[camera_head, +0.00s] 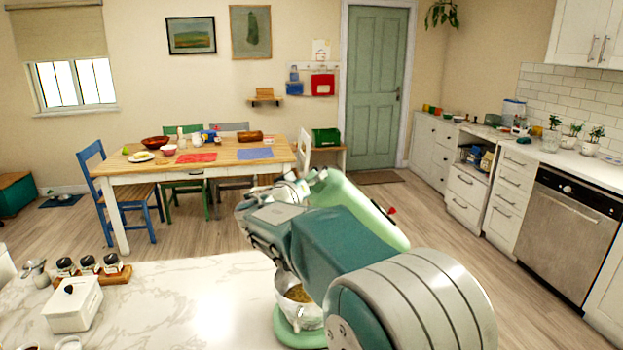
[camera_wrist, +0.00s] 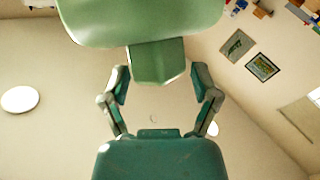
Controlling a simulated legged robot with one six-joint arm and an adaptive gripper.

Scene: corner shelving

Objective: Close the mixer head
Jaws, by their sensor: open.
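The light green mixer stands on the marble counter. Its head (camera_head: 362,208) is tilted up, partly hidden behind my arm. The metal bowl (camera_head: 298,312), with yellowish contents, sits on the green base (camera_head: 292,338) below. My gripper (camera_head: 298,184) is at the raised head, and its tips are hard to make out in the head view. In the wrist view, my open gripper (camera_wrist: 161,78) has its two fingers apart on either side of a narrower green part of the mixer head (camera_wrist: 140,22). I cannot tell whether they touch it.
A white box (camera_head: 72,306) and several dark-lidded jars (camera_head: 88,265) on a wooden stand are at the counter's left. The marble counter (camera_head: 190,300) is clear in the middle. A dining table (camera_head: 225,160) and chairs stand farther back, and a dishwasher (camera_head: 565,225) at right.

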